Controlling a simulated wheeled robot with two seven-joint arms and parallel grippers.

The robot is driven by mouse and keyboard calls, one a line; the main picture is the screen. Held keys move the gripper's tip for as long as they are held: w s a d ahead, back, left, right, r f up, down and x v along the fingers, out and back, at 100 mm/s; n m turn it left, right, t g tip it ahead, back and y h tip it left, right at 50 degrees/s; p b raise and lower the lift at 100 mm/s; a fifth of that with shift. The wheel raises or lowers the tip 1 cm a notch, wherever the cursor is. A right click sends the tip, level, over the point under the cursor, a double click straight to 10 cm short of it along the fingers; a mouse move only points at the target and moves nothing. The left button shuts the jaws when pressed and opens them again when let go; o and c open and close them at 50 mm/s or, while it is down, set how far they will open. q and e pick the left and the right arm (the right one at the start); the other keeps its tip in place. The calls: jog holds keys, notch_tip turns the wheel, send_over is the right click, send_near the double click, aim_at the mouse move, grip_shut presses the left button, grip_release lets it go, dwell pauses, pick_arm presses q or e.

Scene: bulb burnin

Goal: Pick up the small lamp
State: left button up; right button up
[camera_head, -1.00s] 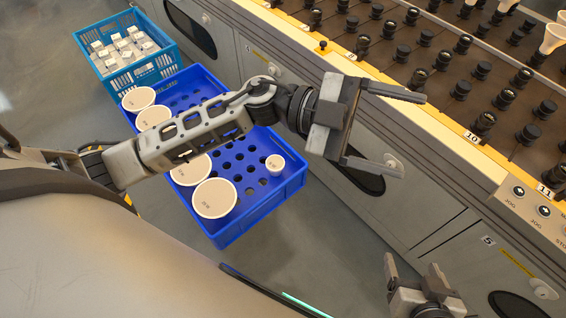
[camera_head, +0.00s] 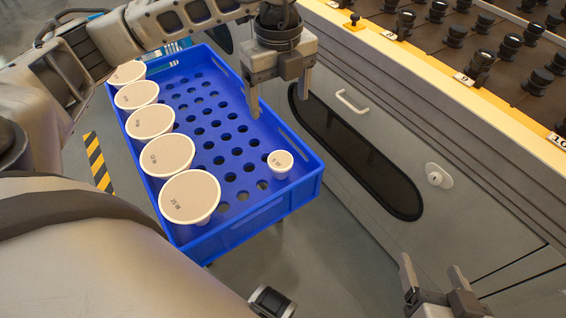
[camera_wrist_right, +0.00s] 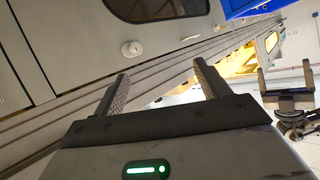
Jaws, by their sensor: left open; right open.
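The small lamp (camera_head: 280,162) is a white round bulb, top up, in a hole near the right front corner of the blue crate (camera_head: 262,213). Large lamps, one of them the front lamp (camera_head: 189,197), stand in a row along the crate's left side. My left gripper (camera_head: 279,105) is open and empty above the crate's right side, fingers pointing down, behind the small lamp in the picture and apart from it. My right gripper (camera_head: 433,268) is open and empty at the lower right, away from the crate; its fingers also show in the right wrist view (camera_wrist_right: 160,90).
A grey cabinet with a handle (camera_head: 352,103) and a lock (camera_head: 434,176) stands right of the crate. On it is a rack of black sockets (camera_head: 481,60) with a yellow edge. Many crate holes are empty. A light-blue crate is mostly hidden behind my left arm.

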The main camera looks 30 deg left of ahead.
pick_arm(q)
jog(key=b, duration=0.3)
send_over(281, 161)
notch_tip(281, 161, down, 5)
notch_tip(281, 161, down, 10)
jog(key=b, duration=0.2)
jog(key=shift+s+d+f+b, duration=0.1)
jog(key=shift+f+b, duration=0.1)
jog(key=shift+b, duration=0.1)
jog(key=shift+f, duration=0.5)
notch_tip(281, 161, down, 4)
jog(key=shift+r+b, duration=0.1)
jog(key=shift+b, duration=1)
jog(key=shift+f, duration=0.25)
jog(key=shift+r, duration=0.1)
jog(key=c, duration=1.1)
pick_arm(e)
jog(key=a+t+y, duration=0.1)
jog(key=w+a+m+t+y, duration=0.1)
jog(key=shift+a+f+y, duration=0.15)
jog(key=shift+a+y, duration=0.15)
jog(key=shift+a, duration=0.05)
